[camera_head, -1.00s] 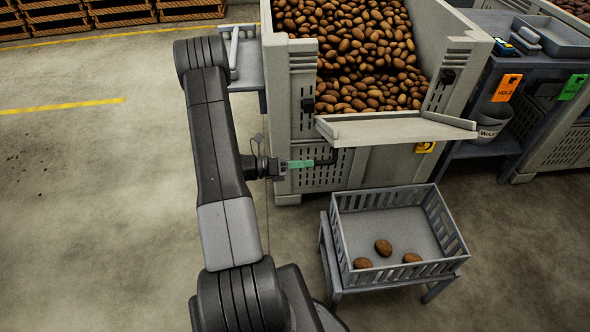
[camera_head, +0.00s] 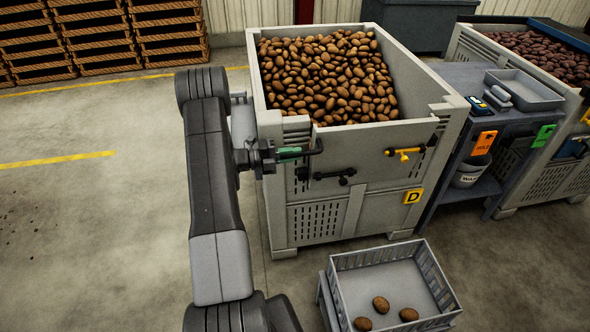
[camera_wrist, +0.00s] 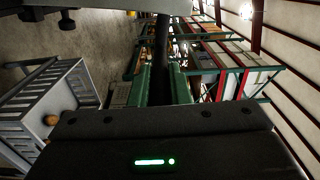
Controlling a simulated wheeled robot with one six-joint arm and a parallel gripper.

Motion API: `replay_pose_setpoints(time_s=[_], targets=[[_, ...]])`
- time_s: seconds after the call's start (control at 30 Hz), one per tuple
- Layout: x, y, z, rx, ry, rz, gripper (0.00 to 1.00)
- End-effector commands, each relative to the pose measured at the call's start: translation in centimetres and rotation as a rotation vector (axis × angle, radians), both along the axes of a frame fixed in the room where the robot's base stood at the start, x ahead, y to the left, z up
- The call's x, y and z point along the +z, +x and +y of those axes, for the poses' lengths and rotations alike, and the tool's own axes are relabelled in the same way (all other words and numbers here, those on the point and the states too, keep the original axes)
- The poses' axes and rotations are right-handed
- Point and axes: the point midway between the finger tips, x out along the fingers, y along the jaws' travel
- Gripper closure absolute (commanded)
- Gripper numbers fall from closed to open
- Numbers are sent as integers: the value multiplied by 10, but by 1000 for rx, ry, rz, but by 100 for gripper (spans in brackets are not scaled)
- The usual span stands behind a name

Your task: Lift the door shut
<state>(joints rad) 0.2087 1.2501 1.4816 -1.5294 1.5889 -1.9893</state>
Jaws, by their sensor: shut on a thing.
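The door (camera_head: 372,148) is the grey front panel of the potato bin (camera_head: 292,220). It stands upright and looks about level with the bin's front wall. My gripper (camera_head: 292,152), with green fingers, is at the door's left end, shut on a black handle (camera_head: 316,146). In the wrist view the dark handle (camera_wrist: 161,45) shows between my green fingers (camera_wrist: 161,84). A yellow latch (camera_head: 403,153) is at the door's right side, and a black latch (camera_head: 345,177) is at its lower left. Whether any latch is engaged I cannot tell.
Potatoes (camera_head: 330,75) fill the bin behind the door. A grey crate (camera_head: 345,285) with 3 potatoes stands on a low stand in front. A blue-grey bench (camera_head: 500,125) with a tray is at the right. Open floor (camera_head: 90,240) lies at the left.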

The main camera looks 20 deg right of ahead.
Motion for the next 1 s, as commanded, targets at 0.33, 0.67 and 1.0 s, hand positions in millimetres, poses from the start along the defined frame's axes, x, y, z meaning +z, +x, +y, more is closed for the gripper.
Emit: replay_pose_setpoints(time_s=[0.33, 0.67, 1.0], targets=[[13, 50, -13, 1, 14, 67, 100], [16, 63, -16, 2, 15, 65, 100], [17, 65, -16, 7, 14, 60, 80]])
